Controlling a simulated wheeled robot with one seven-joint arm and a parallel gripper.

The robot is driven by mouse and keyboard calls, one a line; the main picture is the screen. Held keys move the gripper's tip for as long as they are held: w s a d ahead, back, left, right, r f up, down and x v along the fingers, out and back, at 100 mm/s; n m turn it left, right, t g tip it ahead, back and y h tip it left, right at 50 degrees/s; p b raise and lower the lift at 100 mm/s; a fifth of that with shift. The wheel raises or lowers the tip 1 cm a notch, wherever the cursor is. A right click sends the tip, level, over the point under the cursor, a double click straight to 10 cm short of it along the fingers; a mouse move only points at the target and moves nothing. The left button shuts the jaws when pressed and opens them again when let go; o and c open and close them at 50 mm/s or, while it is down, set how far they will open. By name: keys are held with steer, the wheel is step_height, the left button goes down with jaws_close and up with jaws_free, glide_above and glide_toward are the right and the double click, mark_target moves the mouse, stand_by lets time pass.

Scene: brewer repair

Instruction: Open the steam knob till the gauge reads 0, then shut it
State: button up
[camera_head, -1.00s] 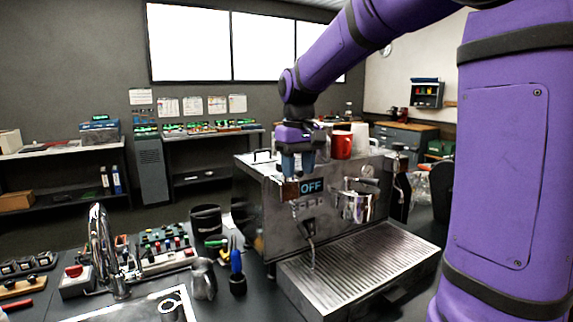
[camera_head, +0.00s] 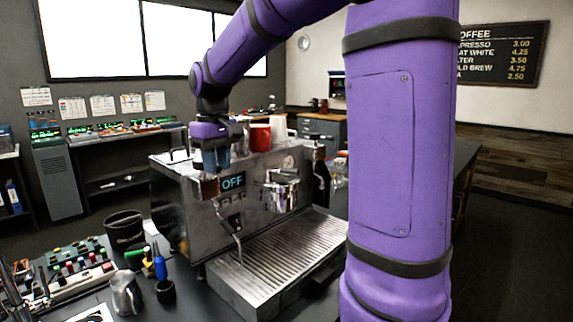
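The steel espresso machine (camera_head: 172,215) stands on the dark bench, and its small display (camera_head: 232,182) reads OFF. My gripper (camera_head: 214,172) points down at the upper left of the machine's front, just left of and above the display. A small brown part (camera_head: 209,188) shows right below the fingertips; I cannot tell whether it is the steam knob or whether the fingers touch it. The finger gap is too small to judge. A thin steam wand (camera_head: 232,228) hangs below. I cannot make out a gauge reading.
A ribbed drip tray (camera_head: 285,250) juts out in front. A portafilter (camera_head: 282,190) sits at the front right. A red mug (camera_head: 260,137) stands on top. A black bin (camera_head: 125,230), a steel pitcher (camera_head: 126,294) and a button panel (camera_head: 80,268) are at left.

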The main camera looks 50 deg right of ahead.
steer(key=w+d+n, duration=0.6)
steer(key=n, duration=1.1)
steer(key=shift+w, duration=0.15)
stand_by(1.1)
stand_by(5.0)
